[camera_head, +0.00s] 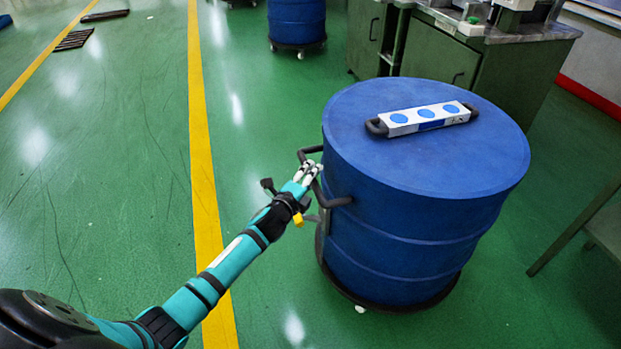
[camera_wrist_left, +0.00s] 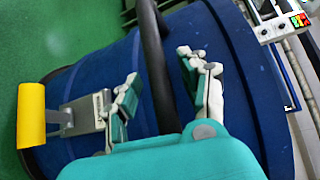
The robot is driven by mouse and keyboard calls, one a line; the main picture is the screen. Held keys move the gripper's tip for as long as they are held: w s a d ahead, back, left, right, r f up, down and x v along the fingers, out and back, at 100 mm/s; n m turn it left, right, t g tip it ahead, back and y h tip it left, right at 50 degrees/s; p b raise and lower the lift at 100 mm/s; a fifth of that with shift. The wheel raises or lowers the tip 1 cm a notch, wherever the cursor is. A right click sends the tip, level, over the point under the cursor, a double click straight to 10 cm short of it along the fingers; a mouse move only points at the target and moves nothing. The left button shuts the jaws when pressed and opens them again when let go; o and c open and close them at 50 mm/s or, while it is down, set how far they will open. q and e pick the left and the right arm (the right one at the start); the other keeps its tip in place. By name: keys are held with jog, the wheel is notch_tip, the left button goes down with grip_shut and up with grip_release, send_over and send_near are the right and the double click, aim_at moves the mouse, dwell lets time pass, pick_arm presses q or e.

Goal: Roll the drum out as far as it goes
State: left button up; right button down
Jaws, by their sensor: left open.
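A big blue drum (camera_head: 420,225) stands upright on a dark wheeled base (camera_head: 395,303) at the right of the head view. A dark bar handle (camera_head: 338,201) sticks out from its left side. My left gripper (camera_head: 311,170) is at this handle, its fingers open. In the left wrist view the black handle bar (camera_wrist_left: 155,70) runs between the two open fingers (camera_wrist_left: 160,88), with the blue drum wall (camera_wrist_left: 232,60) behind. I cannot tell whether a finger touches the bar. My right gripper is not in view.
A white block with blue discs and dark end grips (camera_head: 425,118) lies on the drum lid. Green cabinets (camera_head: 440,50) stand behind, and a table leg (camera_head: 575,228) is at the right. Another blue drum (camera_head: 297,22) stands at the back.

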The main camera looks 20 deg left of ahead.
pick_arm(q)
jog(key=shift+w, duration=0.1)
grip_shut()
dwell(0.3)
